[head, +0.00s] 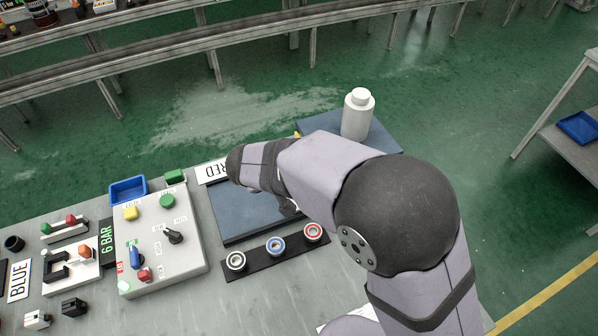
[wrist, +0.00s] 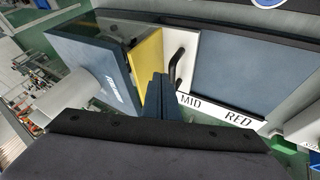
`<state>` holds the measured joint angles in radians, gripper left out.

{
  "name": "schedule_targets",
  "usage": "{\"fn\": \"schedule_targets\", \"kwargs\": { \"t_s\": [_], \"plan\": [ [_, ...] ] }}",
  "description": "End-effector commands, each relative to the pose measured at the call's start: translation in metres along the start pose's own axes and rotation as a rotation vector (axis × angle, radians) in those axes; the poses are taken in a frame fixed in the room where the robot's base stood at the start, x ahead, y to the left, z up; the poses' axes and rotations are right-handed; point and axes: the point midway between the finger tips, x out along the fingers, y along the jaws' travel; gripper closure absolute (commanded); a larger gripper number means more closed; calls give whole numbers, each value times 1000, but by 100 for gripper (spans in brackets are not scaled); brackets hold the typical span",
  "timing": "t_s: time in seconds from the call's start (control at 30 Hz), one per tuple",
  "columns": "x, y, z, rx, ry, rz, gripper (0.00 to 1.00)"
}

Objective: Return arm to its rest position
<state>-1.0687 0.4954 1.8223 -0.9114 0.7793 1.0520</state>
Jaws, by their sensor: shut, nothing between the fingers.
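My arm (head: 325,180) reaches across the right part of the workbench in the head view, bent over a blue-grey pad (head: 238,212). My gripper is mostly hidden behind the arm there. In the wrist view my gripper (wrist: 158,82) shows as two dark blue fingers, shut together and empty. The fingertips appear near a yellow block (wrist: 148,62) and a bent dark rod (wrist: 175,68); I cannot tell whether they touch. A "MID" and "RED" label strip (wrist: 215,110) lies to the right of the fingers.
A control panel (head: 155,270) with knobs, a blue bin (head: 128,190) and a black strip of three rings (head: 255,262) share the bench. A white bottle (head: 357,115) stands on a blue surface (head: 320,122) behind the arm. Green floor lies open beyond; a shelf (head: 570,150) stands right.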

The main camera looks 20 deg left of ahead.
Motion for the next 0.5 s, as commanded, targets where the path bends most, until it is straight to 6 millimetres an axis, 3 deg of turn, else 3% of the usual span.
{"fn": "schedule_targets", "kwargs": {
  "t_s": [0.2, 0.5],
  "plan": [
    [-22, 0, 0, 0, 0, 0, 100],
    [-25, 0, 1, 0, -1, 0, 100]
  ]
}}
